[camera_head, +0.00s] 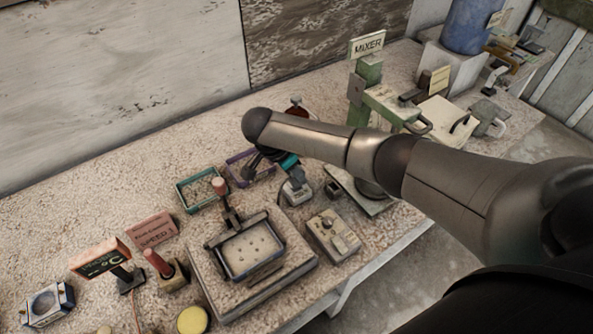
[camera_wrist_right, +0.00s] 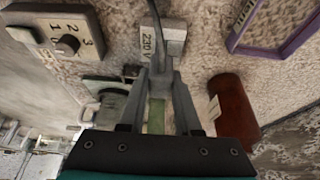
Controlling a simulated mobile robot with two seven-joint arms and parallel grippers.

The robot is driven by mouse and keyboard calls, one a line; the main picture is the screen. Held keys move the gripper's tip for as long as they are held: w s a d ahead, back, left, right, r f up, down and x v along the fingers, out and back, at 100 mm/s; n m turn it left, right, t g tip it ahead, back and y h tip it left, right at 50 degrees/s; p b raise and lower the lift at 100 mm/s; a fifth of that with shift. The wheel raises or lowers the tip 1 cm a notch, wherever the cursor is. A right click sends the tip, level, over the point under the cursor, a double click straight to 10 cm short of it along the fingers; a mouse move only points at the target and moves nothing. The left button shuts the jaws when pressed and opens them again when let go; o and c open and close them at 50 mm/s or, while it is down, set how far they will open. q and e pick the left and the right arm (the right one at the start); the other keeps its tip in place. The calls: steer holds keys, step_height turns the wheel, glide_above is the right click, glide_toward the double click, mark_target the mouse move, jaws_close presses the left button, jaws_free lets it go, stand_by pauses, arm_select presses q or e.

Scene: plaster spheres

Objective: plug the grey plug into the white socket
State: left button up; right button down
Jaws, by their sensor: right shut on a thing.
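The white socket (camera_head: 296,193) stands on the bench below my right forearm in the head view. In the right wrist view the socket (camera_wrist_right: 172,34) is a pale block near the top centre, beside a "230 V" label. My right gripper (camera_wrist_right: 162,72) is shut on the grey plug (camera_wrist_right: 163,62), of which little shows between the fingertips. The plug is right at the socket's near side in that view; I cannot tell whether it touches or is inserted. In the head view the right gripper (camera_head: 288,172) is partly hidden by my arm. My left gripper is not in view.
A control box with a dial (camera_head: 332,235) stands close by, also in the wrist view (camera_wrist_right: 60,35). The green mixer (camera_head: 370,90) stands behind my arm. A framed press (camera_head: 250,290) sits in front.

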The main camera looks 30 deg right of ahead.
steer(key=shift+f+b, duration=0.7)
steer(key=shift+f, duration=0.85)
steer(key=c, duration=0.5)
jaws_free()
steer(key=shift+r, duration=0.15)
steer(key=shift+r+p, duration=1.9)
steer(key=shift+p, duration=0.6)
